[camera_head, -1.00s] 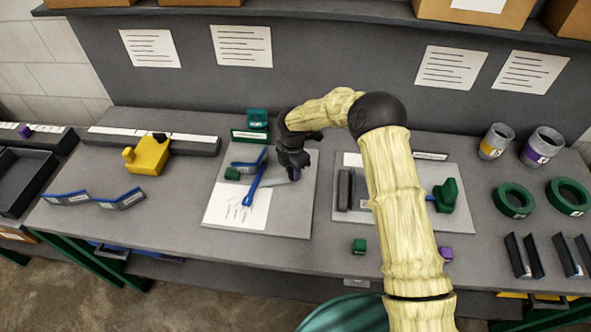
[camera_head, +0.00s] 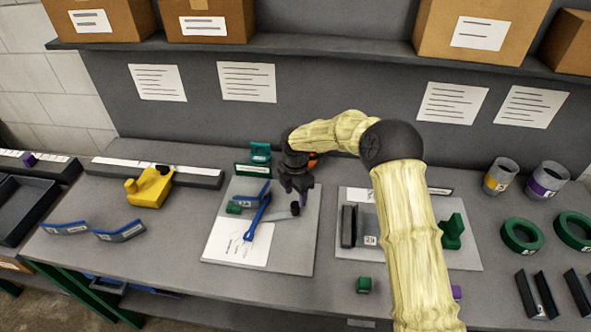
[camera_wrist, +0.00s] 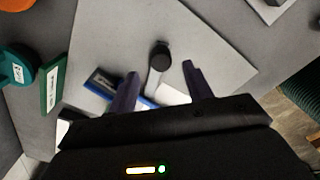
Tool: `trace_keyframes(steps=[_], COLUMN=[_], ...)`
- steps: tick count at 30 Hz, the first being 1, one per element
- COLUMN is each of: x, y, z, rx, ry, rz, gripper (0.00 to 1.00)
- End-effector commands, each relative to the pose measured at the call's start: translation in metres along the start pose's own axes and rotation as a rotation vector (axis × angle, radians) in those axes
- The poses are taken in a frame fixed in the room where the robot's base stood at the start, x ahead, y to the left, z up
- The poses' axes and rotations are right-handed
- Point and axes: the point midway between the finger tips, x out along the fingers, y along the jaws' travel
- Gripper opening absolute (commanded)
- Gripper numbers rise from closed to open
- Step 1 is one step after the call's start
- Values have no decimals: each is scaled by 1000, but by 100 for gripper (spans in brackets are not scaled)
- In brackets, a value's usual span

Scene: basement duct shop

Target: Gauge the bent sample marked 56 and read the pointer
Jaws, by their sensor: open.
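The gauge board (camera_head: 300,240) lies mid-bench with a white scale sheet (camera_head: 235,243) and a blue pointer (camera_head: 258,215) angled over it. A grey bar with a black knob (camera_head: 295,209) is beside the pointer; the knob also shows in the wrist view (camera_wrist: 160,49). A blue-edged piece (camera_head: 247,201), perhaps a bent sample, and a green block (camera_head: 234,208) sit at the pointer's upper end. Two more blue-edged pieces (camera_head: 64,228) (camera_head: 120,231) stand at the left. No mark 56 is legible. My gripper (camera_wrist: 160,73) is open and empty, above the board near the knob.
A second board (camera_head: 345,262) with a dark channel and green block (camera_head: 452,232) lies right, partly behind my arm. A yellow tool (camera_head: 149,187) stands left. Green rings (camera_head: 522,236) and cups (camera_head: 500,177) are at right. A small green cube (camera_head: 364,285) lies in front.

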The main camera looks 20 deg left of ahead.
Motion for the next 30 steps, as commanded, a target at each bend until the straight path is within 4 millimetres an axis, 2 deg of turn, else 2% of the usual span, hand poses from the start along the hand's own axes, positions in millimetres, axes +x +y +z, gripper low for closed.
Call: trace_keyframes(steps=[12, 16, 21, 30], x=[-85, -106, -119, -120], y=[1, 0, 0, 0], z=[1, 1, 0, 0], rx=[0, 0, -1, -1], ry=[-2, -2, -1, -1], rz=[5, 4, 2, 1], gripper=[50, 50, 50, 50])
